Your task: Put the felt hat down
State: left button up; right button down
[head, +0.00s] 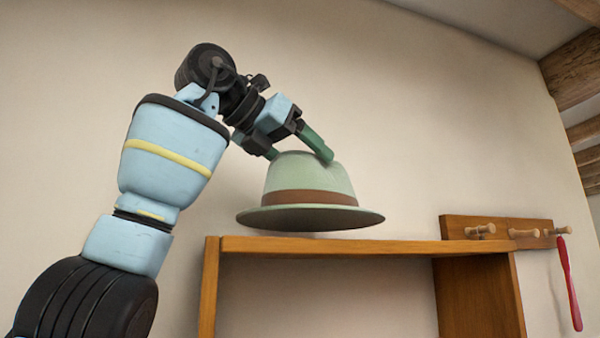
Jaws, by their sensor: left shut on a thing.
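The felt hat (308,184) is pale green with a brown band, upright with its brim level. My left gripper (300,155) comes down from the upper left and is shut on the crown of the hat. The brim is just above the top of a wooden shelf unit (340,245), with a thin strip of wall showing between them. My right gripper is not in view.
A wooden peg rail (497,230) with several pegs is on the wall to the right of the hat. A red strap-like thing (569,285) hangs from its right peg. The shelf top right of the hat is bare.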

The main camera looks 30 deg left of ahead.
aim_at(300, 173)
pick_arm(q)
jog(key=shift+f, duration=1.55)
jog(key=o, duration=1.5)
jog(key=shift+w, duration=0.1)
jog(key=shift+c, duration=0.2)
jog(key=v, duration=1.2)
jog(key=shift+a, duration=0.1)
